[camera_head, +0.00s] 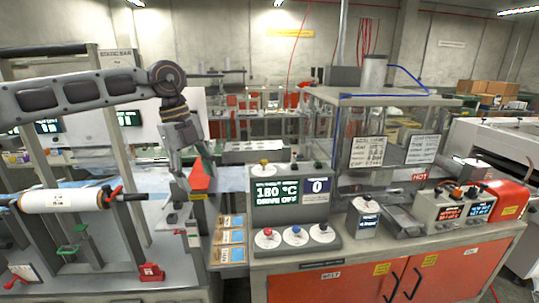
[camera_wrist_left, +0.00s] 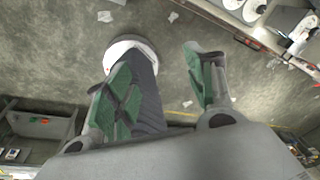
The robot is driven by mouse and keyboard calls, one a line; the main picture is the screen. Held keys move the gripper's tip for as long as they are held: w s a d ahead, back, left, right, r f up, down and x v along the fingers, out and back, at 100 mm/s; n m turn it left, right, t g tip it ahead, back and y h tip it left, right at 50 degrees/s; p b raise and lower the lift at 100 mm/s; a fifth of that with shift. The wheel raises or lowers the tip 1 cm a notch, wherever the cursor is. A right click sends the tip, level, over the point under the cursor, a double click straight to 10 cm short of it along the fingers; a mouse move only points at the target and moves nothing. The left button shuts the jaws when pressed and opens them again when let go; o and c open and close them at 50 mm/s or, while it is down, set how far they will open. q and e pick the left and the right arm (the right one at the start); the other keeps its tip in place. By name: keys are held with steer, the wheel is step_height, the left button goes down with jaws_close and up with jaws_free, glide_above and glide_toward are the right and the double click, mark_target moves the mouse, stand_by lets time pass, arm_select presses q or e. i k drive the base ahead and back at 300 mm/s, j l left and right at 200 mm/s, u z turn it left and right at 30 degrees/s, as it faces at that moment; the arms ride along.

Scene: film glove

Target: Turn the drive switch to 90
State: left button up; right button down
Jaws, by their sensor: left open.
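The control console (camera_head: 292,215) stands on the red cabinet, right of centre in the head view. Its screen (camera_head: 277,193) reads 180 °C and DRIVE OFF; a smaller screen (camera_head: 317,189) reads 0. I cannot read which one is the drive switch. My left gripper (camera_head: 192,168) is open, points down, left of the console and apart from it; its fingers (camera_wrist_left: 168,75) show empty in the wrist view.
A film roll (camera_head: 70,200) and metal frame stand at the left. Sample cards (camera_head: 230,238) lie beside the console.

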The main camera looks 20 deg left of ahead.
mark_target(264, 163)
steer(key=i, duration=1.45)
